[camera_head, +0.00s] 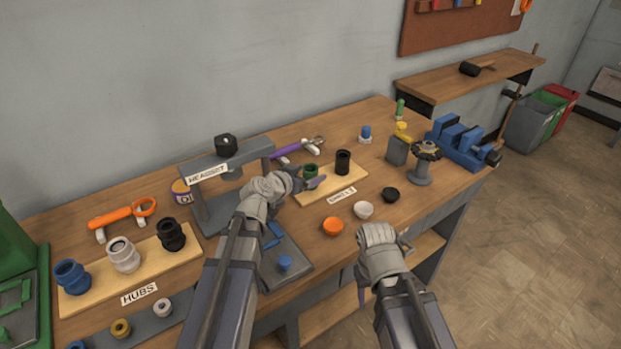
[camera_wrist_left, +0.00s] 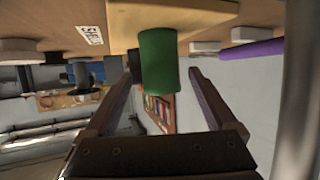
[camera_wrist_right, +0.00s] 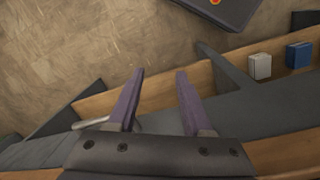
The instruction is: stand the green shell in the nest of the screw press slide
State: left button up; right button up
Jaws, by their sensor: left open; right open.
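The green shell (camera_head: 310,171) stands on the shells board (camera_head: 352,179), beside a black shell (camera_head: 343,161). My left gripper (camera_head: 314,180) is open at the green shell. In the left wrist view the green shell (camera_wrist_left: 158,62) shows between the two spread fingers, with gaps on both sides. The screw press (camera_head: 228,183), labelled HEADSET, stands left of my left gripper.
An orange cap (camera_head: 333,226), a white cap (camera_head: 364,210) and a black cap (camera_head: 391,195) lie in front of the shells board. Purple-handled pliers (camera_head: 297,149) lie behind it. The hubs board (camera_head: 105,275) is at left, a blue vise (camera_head: 460,143) at right.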

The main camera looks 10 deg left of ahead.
aim_at(316, 170)
pick_arm(q)
jog(key=b+x, duration=0.1)
jog(key=x, duration=0.4)
jog(key=shift+b, duration=0.4)
jog(key=shift+c, duration=0.3)
grip_shut()
